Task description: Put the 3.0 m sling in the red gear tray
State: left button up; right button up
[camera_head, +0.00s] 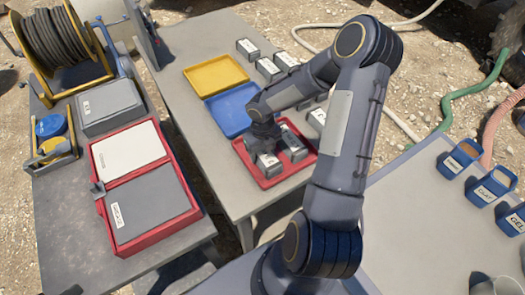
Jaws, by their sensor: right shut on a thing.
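The red gear tray (274,182) lies on the grey table, in front of a blue tray. My right gripper (262,151) points down over the red tray, shut on a grey bundle with a white label (268,163) that is within the tray's outline. I cannot tell whether the bundle touches the tray floor. Another grey labelled bundle (294,150) is beside it in the tray. The labels are too small to read, so I cannot tell which is the 3.0 m sling. My left gripper is not in view.
A blue tray (232,108) and a yellow tray (216,75) lie behind. Several labelled grey bundles (268,68) stand right of them, partly behind my arm. A red case (152,225) and a hose reel (55,40) are at left. Blue labelled holders (490,188) are at right.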

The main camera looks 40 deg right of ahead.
jog(key=o, duration=1.2)
jog(key=shift+f, duration=0.1)
jog(key=s+a+r+m+p, duration=0.15)
jog(key=r+m, duration=0.25)
jog(key=r, duration=0.5)
jog(key=s+a+r+m+b, duration=0.15)
jog(key=r+m, duration=0.25)
jog(key=r, duration=0.5)
jog(key=shift+s+a+r+m+t+y+p, duration=0.15)
jog(key=shift+s+a+r+m+t+y, duration=0.7)
jog(key=shift+s+a+m, duration=2.55)
jog(key=shift+s+a+r+m+t+y+p, duration=0.3)
jog(key=shift+s+r+m+t, duration=0.9)
jog(key=shift+m, duration=4.95)
jog(key=shift+s+a+r+m+t+y+p, duration=0.1)
jog(key=shift+s+a+r+m+t+y, duration=0.65)
jog(key=shift+s+a+r+m, duration=2.65)
